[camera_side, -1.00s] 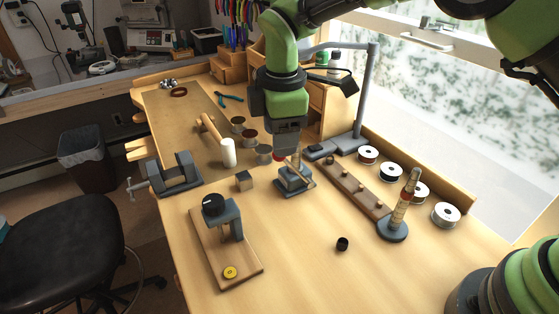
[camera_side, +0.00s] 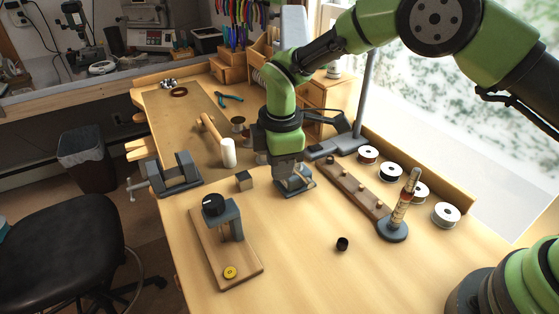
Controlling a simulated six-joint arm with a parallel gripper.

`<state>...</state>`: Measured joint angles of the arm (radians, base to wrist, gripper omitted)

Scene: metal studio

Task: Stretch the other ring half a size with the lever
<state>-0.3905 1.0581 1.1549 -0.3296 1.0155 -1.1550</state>
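The small ring stretcher (camera_side: 296,192), a dark grey block base with a lever (camera_side: 308,178), stands on the bench in the middle of the view. My gripper (camera_side: 287,178) is low over it, pointing down. My gripper hides most of the lever and the top of the stretcher. I cannot tell whether its fingers touch the lever or are shut. The wooden rack (camera_side: 352,187) with several short pegs lies to the right; rings on it are too small to make out. A tapered mandrel (camera_side: 402,203) stands on a dark round base.
A small dark cup-like piece (camera_side: 342,244) lies at front centre. Several spools (camera_side: 391,172) line the right edge.

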